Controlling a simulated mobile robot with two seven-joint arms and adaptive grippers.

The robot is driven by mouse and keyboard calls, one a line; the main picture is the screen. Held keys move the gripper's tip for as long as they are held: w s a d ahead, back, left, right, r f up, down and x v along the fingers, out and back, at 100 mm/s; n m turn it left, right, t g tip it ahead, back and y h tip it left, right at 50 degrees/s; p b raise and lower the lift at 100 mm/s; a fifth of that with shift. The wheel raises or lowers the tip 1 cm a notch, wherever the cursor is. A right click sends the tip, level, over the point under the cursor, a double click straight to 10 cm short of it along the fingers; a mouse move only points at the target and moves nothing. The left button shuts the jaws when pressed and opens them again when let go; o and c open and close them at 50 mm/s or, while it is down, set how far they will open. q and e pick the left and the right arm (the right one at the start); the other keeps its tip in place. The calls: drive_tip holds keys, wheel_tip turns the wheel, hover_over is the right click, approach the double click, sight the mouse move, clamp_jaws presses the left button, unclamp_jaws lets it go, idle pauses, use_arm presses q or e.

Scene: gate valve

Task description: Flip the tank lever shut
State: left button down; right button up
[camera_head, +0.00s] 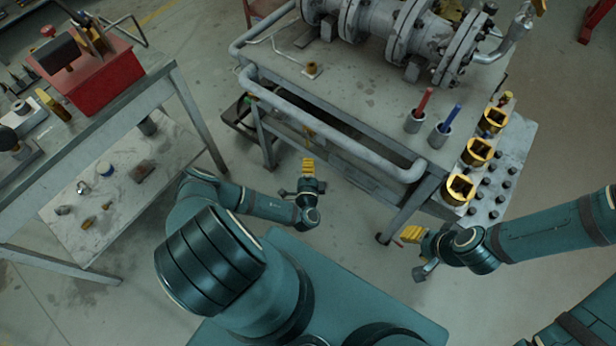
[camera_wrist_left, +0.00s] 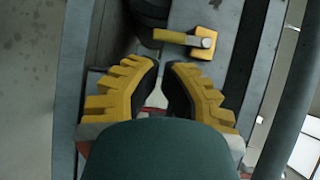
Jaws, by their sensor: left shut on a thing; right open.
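In the left wrist view a yellow lever (camera_wrist_left: 172,36) with a square yellow hub lies crosswise just beyond my left gripper (camera_wrist_left: 163,66). It looks like the tank lever, apart from the fingertips. The left fingers lean inward, their dark tips close together. What they hold is not clear. In the head view my left gripper (camera_head: 308,165) is low beside the near side of the valve table (camera_head: 330,128). I cannot pick out that lever in the head view. My right gripper (camera_head: 411,236) is open near the table's front corner, with nothing seen in it.
A table rail (camera_head: 330,128) runs beside my left gripper. A workbench with a red toolbox (camera_head: 92,80) stands left.

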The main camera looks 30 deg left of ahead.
sight(308, 146)
use_arm(q)
drive_tip(key=b+x, duration=0.1)
drive_tip(key=x, duration=0.5)
drive_tip(key=shift+w+a, duration=0.1)
drive_tip(key=shift+w+a+f+m+t+b, duration=0.15)
drive_tip(key=shift+w+a+m+t+b, duration=0.2)
drive_tip(key=shift+a+m+b, duration=0.2)
